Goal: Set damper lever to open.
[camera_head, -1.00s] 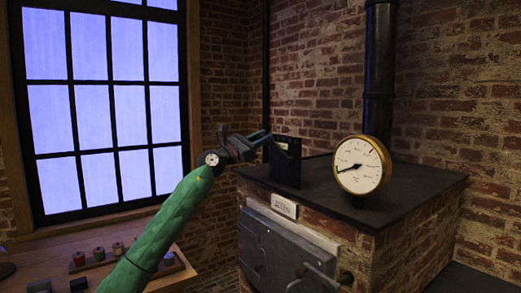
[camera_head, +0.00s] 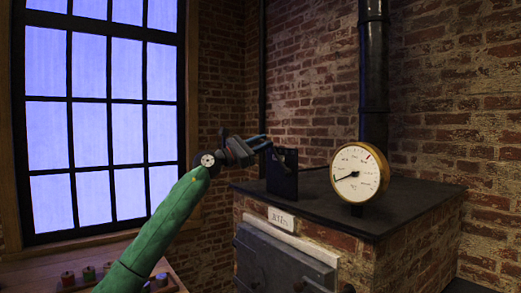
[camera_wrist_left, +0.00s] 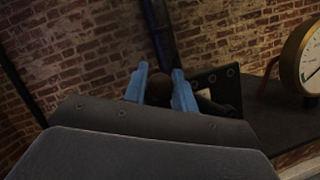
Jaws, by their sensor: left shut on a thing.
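The damper's black upright plate (camera_head: 281,172) stands on the left part of the stove top. In the left wrist view the plate (camera_wrist_left: 222,88) shows screws at its corners and a pale label. My left gripper (camera_head: 264,143) is at the plate's upper left, with its arm reaching in from the left. In the wrist view its two blue fingers (camera_wrist_left: 160,90) are shut on the dark brown round knob of the damper lever (camera_wrist_left: 158,92). Most of the lever is hidden behind the fingers and the gripper body. My right gripper is not in view.
A round brass gauge (camera_head: 359,173) stands on the stove top (camera_head: 408,207) to the right of the plate, before a black stovepipe (camera_head: 373,75). The stove front has a metal door (camera_head: 280,262) and a label (camera_head: 282,218). Wooden bench with spools at lower left; brick walls behind.

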